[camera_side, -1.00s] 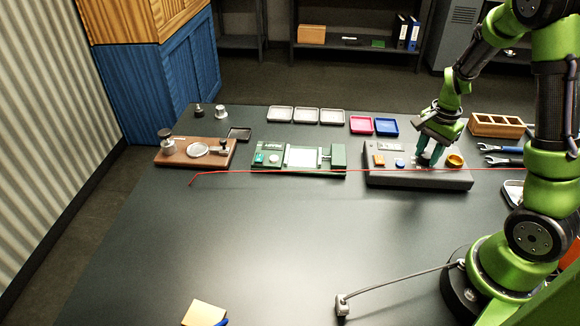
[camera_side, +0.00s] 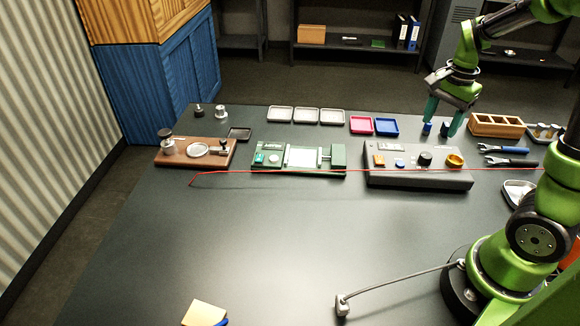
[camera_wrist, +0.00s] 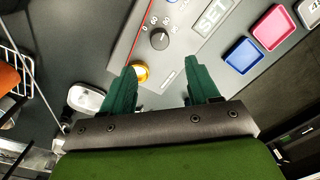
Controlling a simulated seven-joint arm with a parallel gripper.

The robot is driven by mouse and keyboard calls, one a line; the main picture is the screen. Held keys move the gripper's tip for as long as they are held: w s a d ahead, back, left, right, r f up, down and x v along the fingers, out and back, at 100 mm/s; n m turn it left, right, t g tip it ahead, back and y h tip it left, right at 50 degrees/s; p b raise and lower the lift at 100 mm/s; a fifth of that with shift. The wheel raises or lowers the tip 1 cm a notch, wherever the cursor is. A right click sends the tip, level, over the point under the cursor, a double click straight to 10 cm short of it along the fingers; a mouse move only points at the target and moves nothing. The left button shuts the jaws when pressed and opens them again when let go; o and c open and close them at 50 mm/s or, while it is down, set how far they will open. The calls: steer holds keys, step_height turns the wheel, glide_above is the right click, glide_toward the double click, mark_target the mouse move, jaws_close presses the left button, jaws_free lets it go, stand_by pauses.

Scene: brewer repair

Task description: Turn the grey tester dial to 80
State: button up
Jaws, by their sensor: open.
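The grey tester (camera_side: 420,180) lies on the table at the right in the side view. Its dark round dial (camera_side: 425,158) stands between a blue button and a gold cup. In the wrist view the dial (camera_wrist: 159,40) shows beyond the fingertips, with printed numbers around it. I cannot clearly read which number its pointer faces. My gripper (camera_side: 443,119) is open and empty, raised above and behind the tester, apart from the dial. In the wrist view both green fingers (camera_wrist: 163,72) are spread with nothing between them.
The gold cup (camera_side: 455,160) sits just right of the dial. A wooden divided box (camera_side: 497,124) and blue-handled wrenches (camera_side: 510,161) lie to the right. Red and blue trays (camera_side: 361,125) stand behind. A red cable (camera_side: 270,171) crosses the table. The front table area is mostly clear.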

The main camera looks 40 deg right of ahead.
step_height(320, 180, up, 7)
steer(key=shift+s, duration=0.2)
steer(key=shift+f, duration=0.1)
